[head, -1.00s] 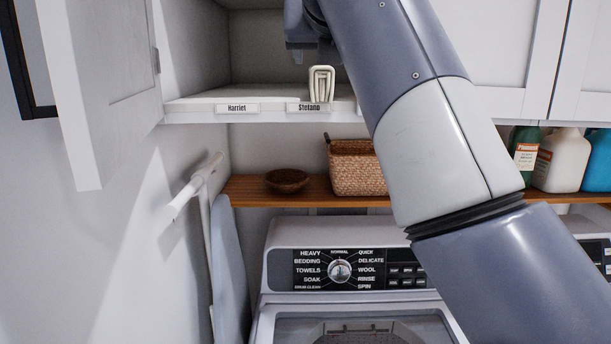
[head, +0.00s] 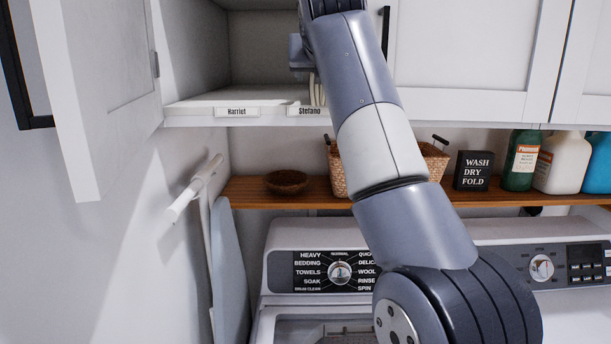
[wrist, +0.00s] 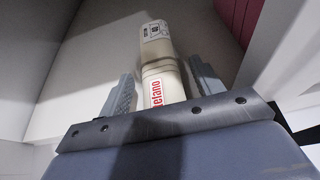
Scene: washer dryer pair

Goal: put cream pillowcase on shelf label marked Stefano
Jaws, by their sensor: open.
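The cream pillowcase (head: 315,91) stands folded and upright on the cabinet shelf, just above the shelf label marked Stefano (head: 310,111). My arm hides most of it in the head view. In the wrist view the cream pillowcase (wrist: 168,71) lies between the two fingers of my gripper (wrist: 165,90), with a gap visible on the right side. The gripper is open. A tag with red letters ending in "efano" shows on the fold, and a white printed tag shows farther up. In the head view my gripper is mostly hidden behind my arm.
The Harriet label (head: 237,112) is to the left, with bare shelf above it. The open cabinet door (head: 105,95) stands at the left. Below are a wooden shelf (head: 240,190) with a bowl (head: 287,181), a basket (head: 338,172) and bottles, and the washer (head: 290,235).

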